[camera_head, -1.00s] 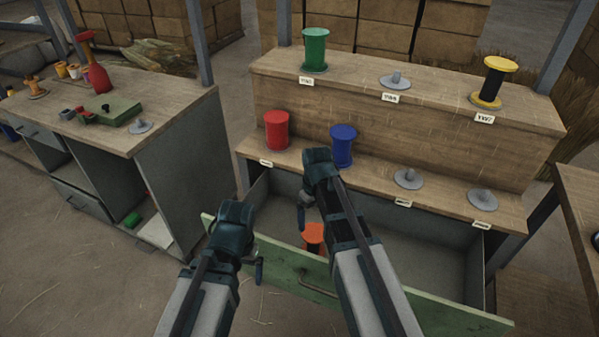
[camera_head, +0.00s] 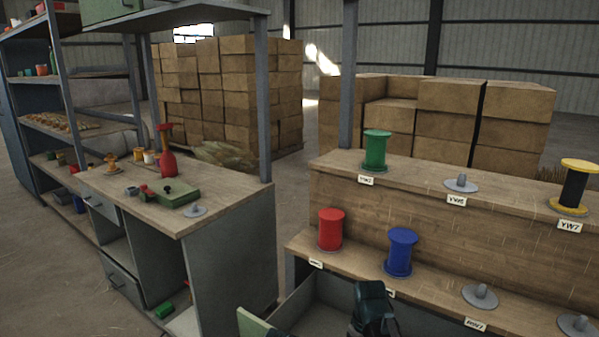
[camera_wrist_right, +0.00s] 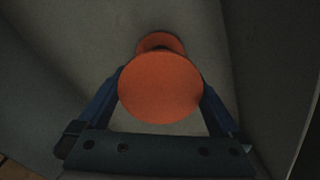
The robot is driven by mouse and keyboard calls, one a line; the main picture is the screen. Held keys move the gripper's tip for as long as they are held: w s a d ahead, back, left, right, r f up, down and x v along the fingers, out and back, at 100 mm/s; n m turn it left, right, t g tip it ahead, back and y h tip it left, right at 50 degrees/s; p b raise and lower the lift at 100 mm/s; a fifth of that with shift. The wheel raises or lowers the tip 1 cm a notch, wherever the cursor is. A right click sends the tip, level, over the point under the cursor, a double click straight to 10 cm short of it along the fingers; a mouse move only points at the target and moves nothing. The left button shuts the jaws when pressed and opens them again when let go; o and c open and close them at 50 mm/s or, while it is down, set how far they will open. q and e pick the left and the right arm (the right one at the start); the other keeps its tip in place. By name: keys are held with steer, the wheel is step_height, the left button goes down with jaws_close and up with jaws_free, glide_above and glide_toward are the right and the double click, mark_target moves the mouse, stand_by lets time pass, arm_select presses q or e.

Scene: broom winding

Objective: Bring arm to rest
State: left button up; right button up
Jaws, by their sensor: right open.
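In the right wrist view an orange spool (camera_wrist_right: 160,88) lies between the two fingers of my right gripper (camera_wrist_right: 162,78). Its round end faces the camera, and the fingertips are partly hidden behind it. The fingers stand apart; I cannot tell whether they touch the spool. Grey drawer surfaces surround it. In the head view the top of my right arm (camera_head: 372,308) shows at the bottom edge, in front of the open drawer (camera_head: 318,308).
A stepped wooden rack holds green (camera_head: 376,149), red (camera_head: 330,229), blue (camera_head: 401,251) and yellow-black (camera_head: 575,187) spools, with empty pegs (camera_head: 460,183) between. Stacked boxes stand behind.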

step_height(320, 180, down, 2)
steer(key=shift+f+b, duration=0.15)
steer(key=shift+b, duration=0.55)
arm_select(q)
step_height(320, 180, down, 2)
steer(key=shift+f, duration=0.15)
steer(key=shift+r, duration=0.2)
arm_select(e)
steer(key=shift+r, duration=0.2)
step_height(320, 180, up, 12)
steer(key=p, duration=1.3)
step_height(320, 180, down, 13)
steer(key=b, duration=1.3)
steer(key=shift+b, duration=0.3)
step_height(320, 180, up, 11)
steer(key=p, duration=1.1)
steer(key=shift+r, duration=0.1)
arm_select(q)
step_height(320, 180, up, 10)
arm_select(e)
steer(key=shift+s, duration=0.1)
steer(key=shift+s, duration=0.1)
